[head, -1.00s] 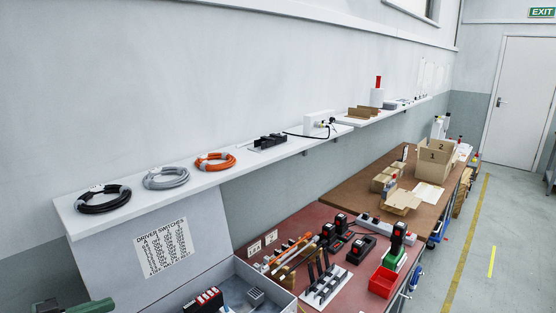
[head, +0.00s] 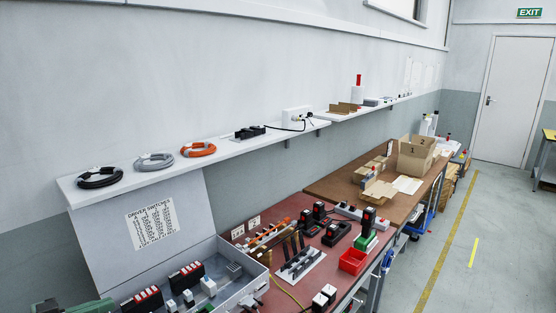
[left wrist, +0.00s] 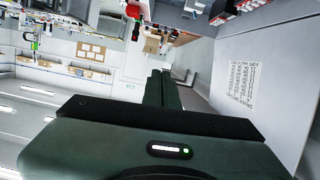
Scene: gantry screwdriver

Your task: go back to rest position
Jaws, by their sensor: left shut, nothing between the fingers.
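My left gripper (head: 78,307) shows at the bottom left edge of the head view as a dark green part, largely cut off by the frame. In the left wrist view its green body fills the bottom and its two fingers (left wrist: 164,88) lie together, shut and empty. The fingers touch nothing that I can see. My right gripper is not in view.
A grey open box (head: 232,272) with switches stands close by; its lid carries a printed label (head: 152,223), also seen in the left wrist view (left wrist: 241,86). A shelf (head: 215,158) with cable coils runs along the wall. Beyond are a red-topped bench (head: 290,209) and free floor (head: 480,215).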

